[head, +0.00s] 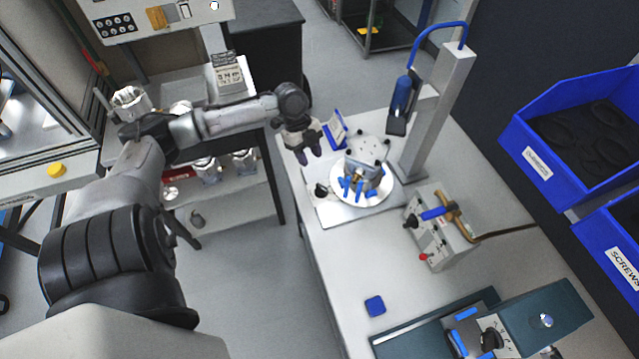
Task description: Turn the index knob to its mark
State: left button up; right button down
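A small black knob (321,190) sits at the left edge of the light base plate (335,214) under the round fixture. It looks like the index knob; its mark is too small to make out. On the plate, a grey machined housing (366,152) stands on a round white table (377,190) with blue clamps around it. My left gripper (309,157) points down above the bench's left edge, behind the knob and apart from it. Its two dark fingers are spread with nothing visible between them. My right gripper is not in view.
A grey post (437,95) with a blue tool stands behind the fixture. A grey control box (438,230) is to its right. A teal device (540,310) with a black dial knob (491,339) is at the front right. A blue block (375,306) lies on mostly clear bench.

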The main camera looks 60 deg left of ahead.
aim_at(319, 185)
pick_arm(q)
jog(key=b+x, duration=0.1)
jog(key=x, duration=1)
jog(key=shift+c, duration=0.3)
grip_shut()
